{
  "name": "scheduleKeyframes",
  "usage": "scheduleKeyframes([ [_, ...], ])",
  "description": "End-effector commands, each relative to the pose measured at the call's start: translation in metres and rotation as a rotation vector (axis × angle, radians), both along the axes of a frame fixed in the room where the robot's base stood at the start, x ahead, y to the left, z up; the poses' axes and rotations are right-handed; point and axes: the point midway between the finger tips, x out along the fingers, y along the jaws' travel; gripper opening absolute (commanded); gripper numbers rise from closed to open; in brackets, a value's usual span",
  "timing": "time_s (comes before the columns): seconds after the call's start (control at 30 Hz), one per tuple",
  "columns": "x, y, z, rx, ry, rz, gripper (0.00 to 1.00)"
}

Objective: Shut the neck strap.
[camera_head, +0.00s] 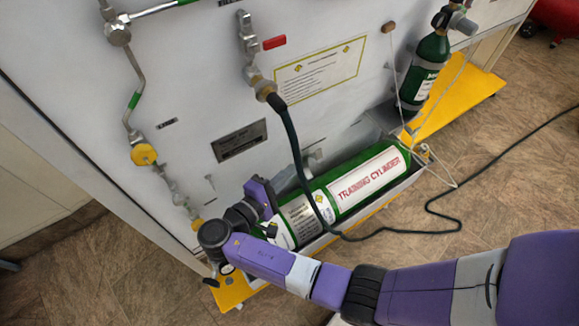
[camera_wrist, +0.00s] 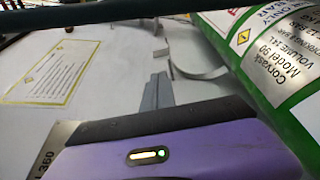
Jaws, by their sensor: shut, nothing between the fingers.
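The green training cylinder (camera_head: 368,181) lies along the foot of the white panel, and its side fills the right of the wrist view (camera_wrist: 268,65). A thin, pale grey curved band (camera_wrist: 197,73), which looks like the neck strap, stands out from the panel beside the cylinder. It looks open, with no part visibly passing over the cylinder; its far end is close to the cylinder's side. My gripper (camera_wrist: 158,85) is shut and empty, its grey fingertips just short of the band, apart from it as far as I can tell. In the head view, the strap is hard to make out.
A dark green hose (camera_head: 297,160) hangs from the panel valve across the cylinder and trails over the floor. A small green bottle (camera_head: 425,72) stands at upper right, with pale cords nearby. A yellow-edged tray (camera_head: 235,292) runs beneath. Placards (camera_wrist: 53,72) lie flat on the panel.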

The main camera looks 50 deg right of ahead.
Motion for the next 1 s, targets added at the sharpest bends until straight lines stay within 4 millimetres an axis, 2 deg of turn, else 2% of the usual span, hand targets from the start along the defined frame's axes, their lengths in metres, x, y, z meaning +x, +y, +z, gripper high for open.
scheduleKeyframes([
  [0.2, 0.0, -0.04, -0.004, 0.0, 0.001, -0.004, 0.0],
  [0.43, 0.002, -0.071, -0.008, 0.002, 0.0, -0.002, 0.0],
  [0.6, 0.003, -0.08, -0.01, 0.001, 0.0, 0.001, 0.0],
  [1.0, 0.003, -0.082, -0.01, 0.0, -0.003, 0.001, 0.0],
])
